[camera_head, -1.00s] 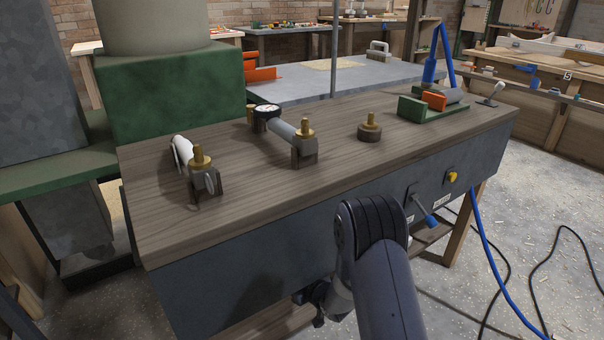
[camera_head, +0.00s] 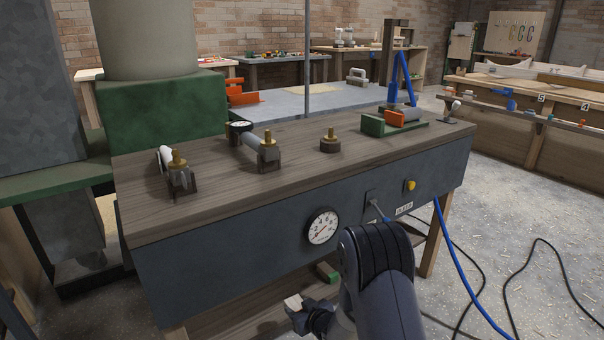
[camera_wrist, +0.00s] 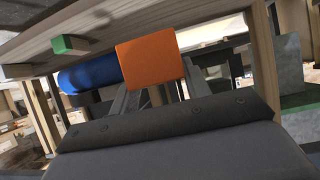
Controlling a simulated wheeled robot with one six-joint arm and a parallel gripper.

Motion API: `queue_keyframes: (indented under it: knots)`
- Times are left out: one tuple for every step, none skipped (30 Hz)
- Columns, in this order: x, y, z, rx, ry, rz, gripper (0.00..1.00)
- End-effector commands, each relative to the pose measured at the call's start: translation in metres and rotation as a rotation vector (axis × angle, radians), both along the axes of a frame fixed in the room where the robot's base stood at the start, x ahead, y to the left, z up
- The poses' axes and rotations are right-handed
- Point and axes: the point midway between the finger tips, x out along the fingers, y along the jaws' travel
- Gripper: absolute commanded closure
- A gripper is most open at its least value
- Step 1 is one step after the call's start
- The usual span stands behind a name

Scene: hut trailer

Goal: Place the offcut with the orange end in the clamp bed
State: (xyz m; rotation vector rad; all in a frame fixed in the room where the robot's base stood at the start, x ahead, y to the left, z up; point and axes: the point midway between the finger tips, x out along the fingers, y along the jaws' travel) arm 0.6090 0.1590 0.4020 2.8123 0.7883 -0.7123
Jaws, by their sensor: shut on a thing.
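The offcut with the orange end (camera_wrist: 150,65) shows in the wrist view as an orange square face between my gripper's fingers (camera_wrist: 160,90). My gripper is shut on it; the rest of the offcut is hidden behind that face. In the head view my gripper (camera_head: 308,316) is low in front of the bench, below its top, with a small pale end (camera_head: 293,303) beside it.
The bench top (camera_head: 215,212) carries brass-topped clamps (camera_head: 268,150) and a knob (camera_head: 330,143). A gauge (camera_head: 322,227) and a lever (camera_head: 376,208) are on its front. A green-ended block (camera_head: 327,272) is below. A blue hose (camera_head: 455,255) hangs at right.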

Motion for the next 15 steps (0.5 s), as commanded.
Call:
queue_keyframes:
  knots:
    - [-0.001, -0.005, 0.006, 0.000, -0.001, -0.016, 0.78]
    - [-0.002, -0.009, 0.008, 0.000, -0.001, -0.026, 0.78]
    - [-0.003, -0.013, 0.013, 0.001, -0.003, -0.041, 0.78]
    - [-0.004, -0.016, 0.016, 0.001, -0.003, -0.051, 0.78]
    - [-0.005, -0.019, 0.019, 0.001, -0.003, -0.061, 0.78]
    - [-0.007, -0.024, 0.024, 0.001, -0.005, -0.076, 0.78]
    - [-0.008, -0.027, 0.026, 0.000, -0.005, -0.086, 0.78]
    - [-0.010, -0.031, 0.030, 0.000, -0.006, -0.100, 0.78]
    - [-0.012, -0.036, 0.035, 0.001, -0.006, -0.118, 0.78]
    - [-0.014, -0.041, 0.040, 0.001, -0.007, -0.133, 0.78]
    - [-0.016, -0.046, 0.044, 0.001, -0.008, -0.148, 0.78]
    - [-0.019, -0.053, 0.050, 0.001, -0.009, -0.172, 0.78]
    - [-0.022, -0.058, 0.055, 0.000, -0.010, -0.190, 0.78]
    - [-0.026, -0.065, 0.061, 0.002, -0.010, -0.211, 0.78]
    - [-0.032, -0.074, 0.069, 0.001, -0.012, -0.242, 0.78]
